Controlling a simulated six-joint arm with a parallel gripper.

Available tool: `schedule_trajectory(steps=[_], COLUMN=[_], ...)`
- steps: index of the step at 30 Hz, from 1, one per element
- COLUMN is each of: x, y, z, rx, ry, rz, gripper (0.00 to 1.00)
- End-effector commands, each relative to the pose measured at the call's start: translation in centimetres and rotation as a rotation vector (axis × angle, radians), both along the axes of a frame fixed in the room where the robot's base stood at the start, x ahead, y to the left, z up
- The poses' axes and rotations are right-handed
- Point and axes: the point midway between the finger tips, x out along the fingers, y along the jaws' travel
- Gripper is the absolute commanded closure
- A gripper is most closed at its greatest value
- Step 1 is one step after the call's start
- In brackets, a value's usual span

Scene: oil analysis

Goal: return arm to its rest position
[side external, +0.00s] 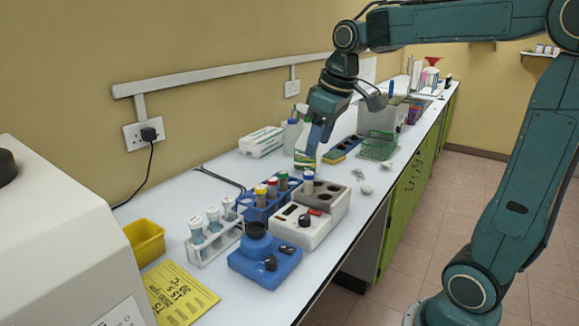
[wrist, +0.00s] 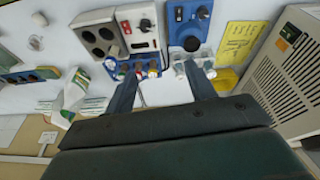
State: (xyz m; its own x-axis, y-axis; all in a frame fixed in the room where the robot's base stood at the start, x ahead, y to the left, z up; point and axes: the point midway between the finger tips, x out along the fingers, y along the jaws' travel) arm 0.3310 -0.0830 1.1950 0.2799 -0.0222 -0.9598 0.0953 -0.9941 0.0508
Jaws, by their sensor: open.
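My gripper (side external: 346,122) is raised above the bench in the side external view, its fingers apart. In the wrist view my gripper (wrist: 162,92) shows two spread fingers with nothing held between them. Below it in the side external view stand a blue rack (side external: 256,213) of tubes with coloured caps and a grey block (side external: 335,199) with dark wells. No rest position marker shows.
A white rack (side external: 213,245) of tubes, a blue device (side external: 262,262), a yellow bin (side external: 146,240) and a yellow sheet (side external: 177,293) are at the front. A spray bottle (side external: 305,148) stands close by my gripper. A large machine (side external: 60,240) fills the lower left.

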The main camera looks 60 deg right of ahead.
Motion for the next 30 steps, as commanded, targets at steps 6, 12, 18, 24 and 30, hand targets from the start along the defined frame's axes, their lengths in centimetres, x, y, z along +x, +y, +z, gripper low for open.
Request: schedule_trajectory(steps=[6, 12, 18, 24, 30], x=[-4.4, -8.4, -12.1, -14.5, -15.3], y=[3.6, 5.9, 7.5, 8.2, 8.3], z=[-0.2, -1.2, -2.9, -4.5, -5.1], rx=[0.006, 0.019, 0.037, 0.054, 0.061], ry=[-0.061, -0.112, -0.164, -0.199, -0.209], rz=[-0.023, -0.045, -0.066, -0.083, -0.09], gripper=[0.45, 0.45, 0.45, 0.45, 0.45])
